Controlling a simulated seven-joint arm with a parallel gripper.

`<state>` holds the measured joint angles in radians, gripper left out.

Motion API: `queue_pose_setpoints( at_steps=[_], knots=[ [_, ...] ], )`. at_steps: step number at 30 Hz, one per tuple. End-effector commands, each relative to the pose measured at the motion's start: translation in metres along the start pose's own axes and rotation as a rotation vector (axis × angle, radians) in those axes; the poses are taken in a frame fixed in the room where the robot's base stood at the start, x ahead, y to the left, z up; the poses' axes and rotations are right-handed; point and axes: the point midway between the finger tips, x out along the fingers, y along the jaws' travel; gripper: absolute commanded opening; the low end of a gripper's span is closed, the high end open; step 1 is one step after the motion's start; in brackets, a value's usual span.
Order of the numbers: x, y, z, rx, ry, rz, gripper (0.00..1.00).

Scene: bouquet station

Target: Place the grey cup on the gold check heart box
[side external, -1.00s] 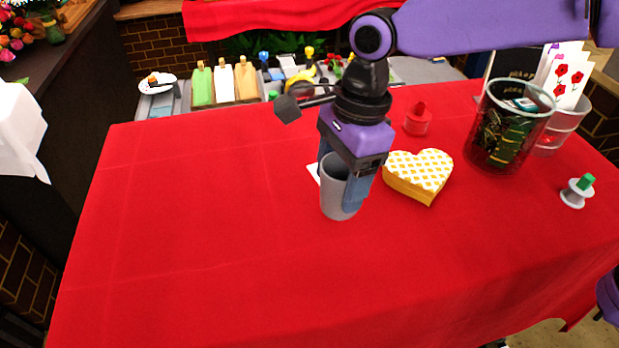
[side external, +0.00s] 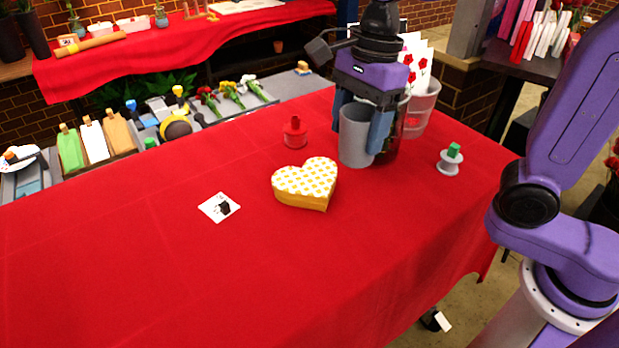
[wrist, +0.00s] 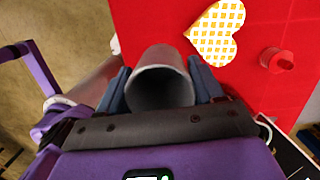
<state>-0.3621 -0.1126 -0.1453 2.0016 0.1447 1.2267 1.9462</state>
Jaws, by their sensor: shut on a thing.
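The grey cup (side external: 354,140) is upright between the two blue fingers of my gripper (side external: 360,134), which is shut on it. In the wrist view the cup (wrist: 162,88) shows its open mouth between the fingers (wrist: 160,78). The gold check heart box (side external: 305,187) lies flat on the red cloth, left of the cup and nearer the camera in the side view. The cup is apart from it, and the box's top is bare. The heart box (wrist: 216,32) is at the top right of the wrist view. I cannot tell how far the cup is above the cloth.
A dark glass vase (side external: 389,152) is just behind my gripper, partly hidden. A clear container with flower cards (side external: 420,108) stands behind it. A red stamp-like piece (side external: 295,134), a white spool with green top (side external: 450,160) and a picture card (side external: 219,207) lie around. The cloth's left is clear.

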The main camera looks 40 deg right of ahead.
Motion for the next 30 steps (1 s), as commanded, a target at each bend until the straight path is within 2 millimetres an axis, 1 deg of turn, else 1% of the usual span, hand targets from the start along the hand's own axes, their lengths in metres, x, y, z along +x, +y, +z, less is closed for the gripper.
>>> queue_pose_setpoints(
  at_steps=[1,3,6,9,11,14,26,30],
  knots=[
    [-0.005,0.003,-0.015,0.019,-0.002,-0.005,0.32],
    [-0.009,0.008,-0.030,0.036,-0.002,-0.008,0.32],
    [-0.012,0.013,-0.043,0.050,-0.001,-0.008,0.32],
    [-0.011,0.012,-0.048,0.056,0.000,-0.007,0.32],
    [-0.009,0.008,-0.047,0.056,0.000,-0.006,0.32],
    [-0.001,-0.005,-0.044,0.056,0.001,-0.003,0.32],
    [0.032,-0.070,-0.025,0.056,0.001,-0.005,0.32],
    [0.056,-0.087,-0.022,0.055,0.001,-0.003,0.32]
  ],
)
